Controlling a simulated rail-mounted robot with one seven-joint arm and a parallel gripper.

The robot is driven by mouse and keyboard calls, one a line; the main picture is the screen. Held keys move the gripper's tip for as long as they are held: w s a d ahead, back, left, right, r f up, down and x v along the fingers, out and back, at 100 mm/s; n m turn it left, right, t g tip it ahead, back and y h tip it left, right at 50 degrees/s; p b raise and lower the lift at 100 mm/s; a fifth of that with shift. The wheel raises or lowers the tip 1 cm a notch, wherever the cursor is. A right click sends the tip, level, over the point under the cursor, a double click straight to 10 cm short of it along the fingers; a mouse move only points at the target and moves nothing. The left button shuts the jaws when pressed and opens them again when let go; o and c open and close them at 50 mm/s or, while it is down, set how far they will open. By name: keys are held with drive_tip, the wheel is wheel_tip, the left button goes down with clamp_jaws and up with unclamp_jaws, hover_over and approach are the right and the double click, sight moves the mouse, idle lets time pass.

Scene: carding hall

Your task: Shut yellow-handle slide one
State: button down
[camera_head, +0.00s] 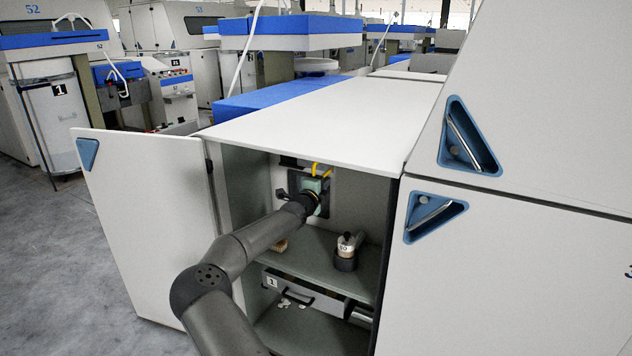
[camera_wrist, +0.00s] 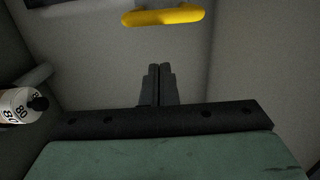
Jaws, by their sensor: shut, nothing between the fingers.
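A yellow handle (camera_wrist: 165,16) lies across the top of the wrist view, in front of a pale grey panel. In the head view a yellow piece (camera_head: 316,169) shows at the back of the open cabinet, just above my gripper. My gripper (camera_wrist: 160,68) is shut and empty, its fingertips together below the handle with a visible gap between them in the picture. In the head view my arm reaches into the cabinet and hides part of the back wall. Whether the slide stands open or shut I cannot tell.
The cabinet door (camera_head: 150,220) stands open at the left. A wooden block (camera_head: 280,245) lies behind my arm. Below is a drawer (camera_head: 330,303) marked 1.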

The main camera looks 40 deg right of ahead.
drive_tip(key=shift+w+a+p, duration=0.35)
drive_tip(key=shift+w+p, duration=0.15)
drive_tip(key=shift+w, duration=0.3)
drive_tip(key=shift+w+a+p, duration=0.3)
drive_tip(key=shift+w+p, duration=0.2)
drive_tip(key=shift+w, duration=0.25)
